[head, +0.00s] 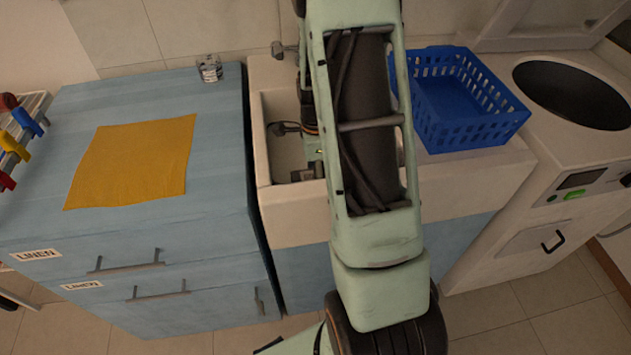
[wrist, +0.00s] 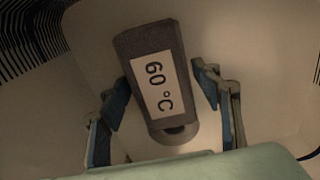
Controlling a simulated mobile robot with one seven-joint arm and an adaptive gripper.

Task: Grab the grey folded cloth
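In the wrist view a dark grey block-like item (wrist: 185,50) with a white "60 °C" label lies between my fingers; I cannot tell whether it is a folded cloth. My gripper (wrist: 158,76) is open, with blue-padded fingers on either side of it and gaps visible. It lies tilted on a pale surface, a dark rounded part at its lower end. In the head view my arm reaches over the white sink (head: 262,150) and mostly hides the gripper and what lies in the basin. No other grey cloth shows clearly.
A yellow cloth (head: 135,160) lies flat on the blue cabinet (head: 215,150), with a small glass (head: 209,68) behind it. A blue basket (head: 470,130) stands right of my arm, beside a white washing machine (head: 580,155). The basin walls surround the gripper closely.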

